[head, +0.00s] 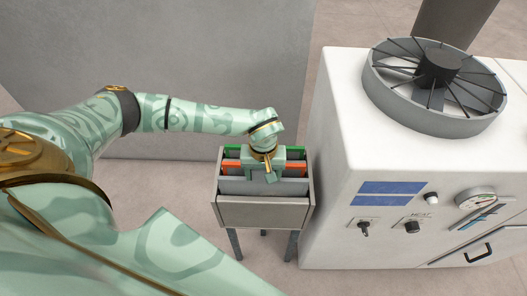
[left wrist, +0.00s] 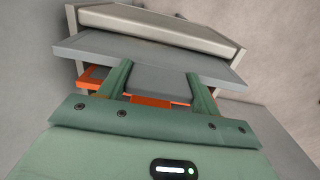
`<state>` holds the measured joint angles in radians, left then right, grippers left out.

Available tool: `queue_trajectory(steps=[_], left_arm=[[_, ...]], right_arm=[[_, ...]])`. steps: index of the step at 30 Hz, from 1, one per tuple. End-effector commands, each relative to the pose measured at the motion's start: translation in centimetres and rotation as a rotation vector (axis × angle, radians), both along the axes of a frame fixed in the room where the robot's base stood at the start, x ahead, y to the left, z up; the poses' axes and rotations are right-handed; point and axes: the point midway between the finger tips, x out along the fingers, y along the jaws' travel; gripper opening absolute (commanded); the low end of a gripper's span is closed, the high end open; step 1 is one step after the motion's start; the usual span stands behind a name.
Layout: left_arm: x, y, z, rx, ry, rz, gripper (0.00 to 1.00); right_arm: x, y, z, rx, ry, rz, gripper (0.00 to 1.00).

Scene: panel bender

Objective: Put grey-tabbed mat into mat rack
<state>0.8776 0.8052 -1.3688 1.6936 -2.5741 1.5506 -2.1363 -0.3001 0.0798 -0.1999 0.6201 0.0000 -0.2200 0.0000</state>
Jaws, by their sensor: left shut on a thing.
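The mat rack (head: 262,211) is a grey box on legs, open at the top, in the middle of the head view. The grey-tabbed mat (head: 238,186) stands upright at the rack's front slot, behind the front wall. My left gripper (head: 271,177) is over the rack, pointing down, and shut on this mat. In the left wrist view the grey mat (left wrist: 90,46) lies across the fingers (left wrist: 158,80), its upper edge standing above the rack's rim. Its lower edge is hidden, so I cannot tell how deep it sits. My right gripper is out of view.
An orange-tabbed mat (head: 231,165) and a green-tabbed mat (head: 233,153) stand in the rack behind the grey one. A white machine (head: 340,120) with a round fan stands close to the rack's right. A grey wall (head: 200,60) is behind.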

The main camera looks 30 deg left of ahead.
Motion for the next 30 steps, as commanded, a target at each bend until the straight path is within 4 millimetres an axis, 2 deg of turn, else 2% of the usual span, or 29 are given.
queue_trajectory(steps=[18, 30], left_arm=[[0.0, 0.0, -2.2, 0.000, 0.000, 0.001, 0.24], [0.0, 0.0, -2.5, -0.001, -0.001, 0.000, 0.24]], right_arm=[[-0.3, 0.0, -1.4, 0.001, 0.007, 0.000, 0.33], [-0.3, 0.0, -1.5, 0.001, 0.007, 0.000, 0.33]])
